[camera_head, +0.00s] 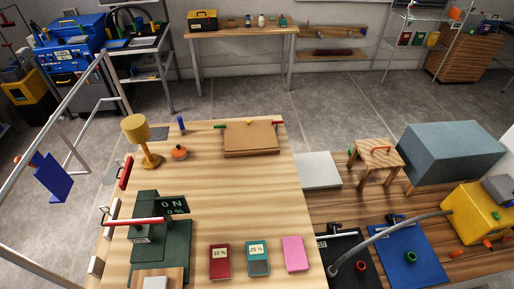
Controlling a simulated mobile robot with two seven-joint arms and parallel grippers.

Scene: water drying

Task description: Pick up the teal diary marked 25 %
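The teal diary (258,268) lies flat near the front edge of the light wooden table (205,200). A pale label reading 25 % is on its upper part. A dark red diary (220,268) marked 10 % lies just to its left, with a small gap. A pink book (295,253) lies to its right, also apart from it. Nothing covers the teal diary. Neither of my grippers shows in the head view.
A dark green device (160,245) with an ON display and a red bar stands left of the diaries. A yellow lamp (138,130) and a wooden board (250,139) are farther back. The table's middle is clear. Black and blue mats (408,258) lie to the right.

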